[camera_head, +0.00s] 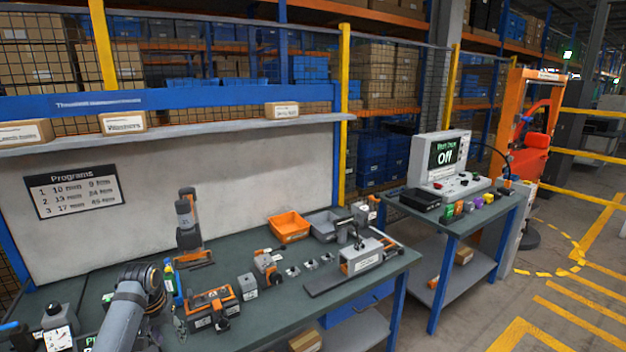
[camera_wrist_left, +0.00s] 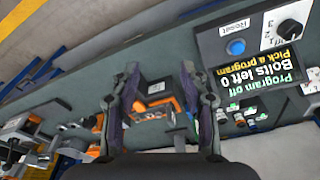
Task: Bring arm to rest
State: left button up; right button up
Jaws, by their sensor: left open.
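My left arm (camera_head: 120,312) comes in at the lower left of the head view, bent over the left part of the green-topped workbench (camera_head: 110,268). My left gripper (camera_wrist_left: 157,80) shows in the wrist view with its two dark fingers spread apart and nothing held. Beyond the fingers, on the bench below, is an orange and black device (camera_wrist_left: 160,92); it appears to be the orange and grey unit (camera_head: 210,308) in the head view. Whether the fingers touch anything cannot be told. My right gripper is in neither view.
A control box (camera_wrist_left: 235,47) with a blue button, a knob and a screen reading "Program off, Bolts left 0" stands beside the gripper. A grey and orange upright tool (camera_head: 188,225), an orange bin (camera_head: 289,227) and fixtures occupy the bench. A second table (camera_head: 466,222) holds a monitor showing "Off".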

pick_arm(q)
jog(key=s+f, duration=0.3)
jog(key=f, duration=0.7)
jog(key=s+f, duration=0.3)
jog(key=f, duration=0.6)
jog(key=s+f, duration=0.4)
jog(key=f, duration=0.6)
jog(key=s+d+f+m+y+b, duration=0.1)
jog(key=s+d+f, duration=0.1)
jog(key=s+f, duration=0.65)
jog(key=s+d+f, duration=0.2)
jog(key=s+f, duration=0.5)
jog(key=s, duration=0.2)
jog(key=s+d+f, duration=0.2)
jog(key=s+f, duration=0.1)
jog(key=s, duration=0.6)
jog(key=s+d+f+m, duration=0.1)
jog(key=s+d+f, duration=0.1)
jog(key=s, duration=0.8)
jog(key=shift+s+d+f+g, duration=0.2)
jog(key=shift+f+g, duration=0.1)
jog(key=shift+f, duration=0.2)
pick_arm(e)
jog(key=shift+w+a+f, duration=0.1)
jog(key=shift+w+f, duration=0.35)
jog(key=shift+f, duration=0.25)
